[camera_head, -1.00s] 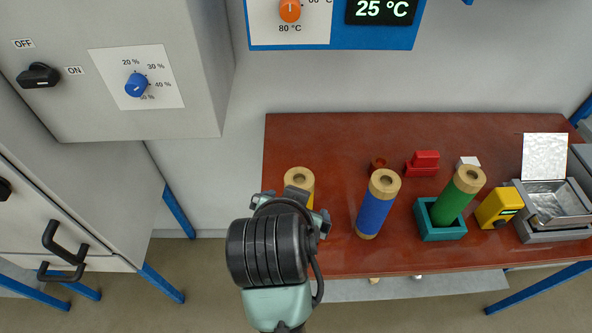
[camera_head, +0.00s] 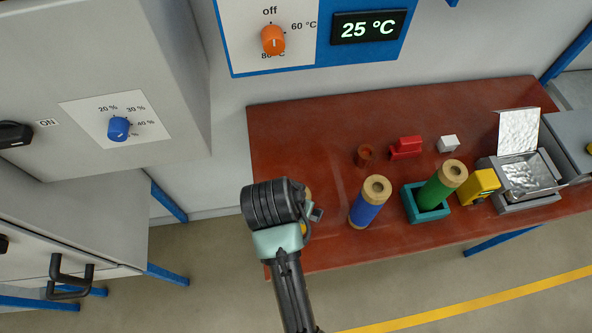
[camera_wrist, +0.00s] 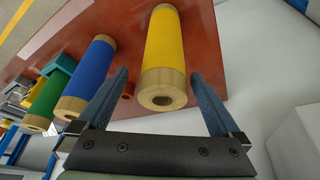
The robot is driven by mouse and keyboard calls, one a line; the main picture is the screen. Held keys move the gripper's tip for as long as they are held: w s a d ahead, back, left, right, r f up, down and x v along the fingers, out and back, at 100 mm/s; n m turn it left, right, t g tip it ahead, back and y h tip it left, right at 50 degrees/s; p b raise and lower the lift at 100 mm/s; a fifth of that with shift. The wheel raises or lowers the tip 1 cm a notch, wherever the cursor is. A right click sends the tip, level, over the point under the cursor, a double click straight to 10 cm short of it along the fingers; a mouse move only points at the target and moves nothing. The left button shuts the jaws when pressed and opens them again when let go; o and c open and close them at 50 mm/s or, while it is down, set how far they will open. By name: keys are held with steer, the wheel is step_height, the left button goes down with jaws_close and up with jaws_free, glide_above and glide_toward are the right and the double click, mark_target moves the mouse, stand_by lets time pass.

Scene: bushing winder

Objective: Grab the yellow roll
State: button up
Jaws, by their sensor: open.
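The yellow roll (camera_wrist: 175,38) has tan ends and stands on the red-brown table. In the wrist view its near end, with a dark hole, lies between the two blue-grey fingers of my gripper (camera_wrist: 160,74). The fingers are open, one on each side of the roll, with gaps visible. In the head view my wrist covers most of the roll; only slivers of yellow (camera_head: 304,228) show beside it. My fingertips are mostly hidden there.
A blue roll (camera_head: 366,208) stands to the right on the table (camera_head: 310,140). A green roll (camera_head: 437,189) stands in a teal holder (camera_head: 426,214). A yellow device (camera_head: 480,187) and a metal tray (camera_head: 528,173) are farther right. Small red and white pieces lie behind.

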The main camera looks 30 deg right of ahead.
steer(key=x, duration=0.1)
steer(key=p+x, duration=0.1)
steer(key=x, duration=0.3)
steer(key=shift+w+f+p, duration=0.15)
steer(key=shift+w+p, duration=0.15)
steer(key=shift+c, duration=0.3)
steer(key=shift+w, duration=0.1)
jaws_close()
